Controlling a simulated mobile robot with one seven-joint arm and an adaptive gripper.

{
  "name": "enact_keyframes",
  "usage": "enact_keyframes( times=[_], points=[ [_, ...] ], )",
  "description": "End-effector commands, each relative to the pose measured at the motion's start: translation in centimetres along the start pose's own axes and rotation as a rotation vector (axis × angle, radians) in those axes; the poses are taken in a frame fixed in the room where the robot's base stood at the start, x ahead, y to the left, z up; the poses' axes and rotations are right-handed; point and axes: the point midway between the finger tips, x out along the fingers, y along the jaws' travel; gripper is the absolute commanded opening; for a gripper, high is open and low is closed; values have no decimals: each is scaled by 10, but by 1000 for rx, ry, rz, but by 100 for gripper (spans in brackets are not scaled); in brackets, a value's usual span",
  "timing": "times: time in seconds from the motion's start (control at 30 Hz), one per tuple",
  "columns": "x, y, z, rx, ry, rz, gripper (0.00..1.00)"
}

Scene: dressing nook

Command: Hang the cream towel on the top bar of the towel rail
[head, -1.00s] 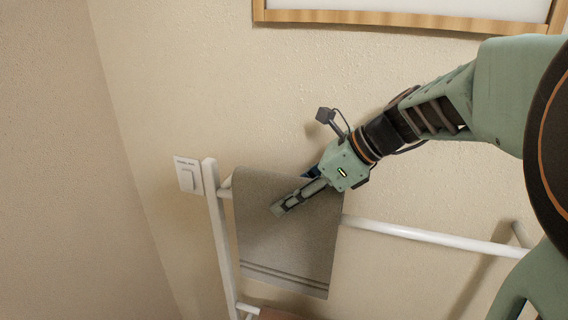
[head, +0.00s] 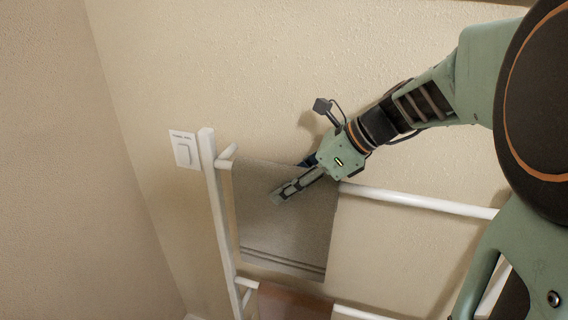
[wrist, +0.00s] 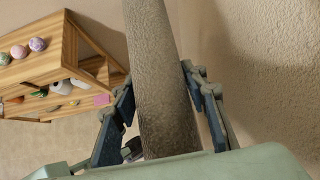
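The towel (head: 285,235), greyish beige in this light, hangs over the left part of the top bar (head: 420,202) of the white towel rail (head: 216,190). Its front flap hangs down with stripes near the lower hem; its back flap is hidden. My gripper (head: 290,180) is at the towel's upper right, one finger in front of it and the other behind the bar. In the wrist view, the fingers stand apart on both sides of the folded towel (wrist: 163,90). They look open around it, very close to the cloth.
A reddish-brown cloth (head: 290,302) hangs on a lower bar beneath. The top bar is bare to the right. A wooden shelf (wrist: 70,45) with small items shows in the wrist view.

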Motion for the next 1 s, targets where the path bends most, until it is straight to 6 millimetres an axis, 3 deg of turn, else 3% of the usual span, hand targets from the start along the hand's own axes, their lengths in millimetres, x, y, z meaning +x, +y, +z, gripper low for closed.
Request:
enact_keyframes(
  times=[0.13,0.53,1.0],
  points=[
    [0,0,0,0,0,0,58],
    [-9,-1,0,0,0,-4,59],
    [-99,-1,0,0,0,-5,59]
  ],
)
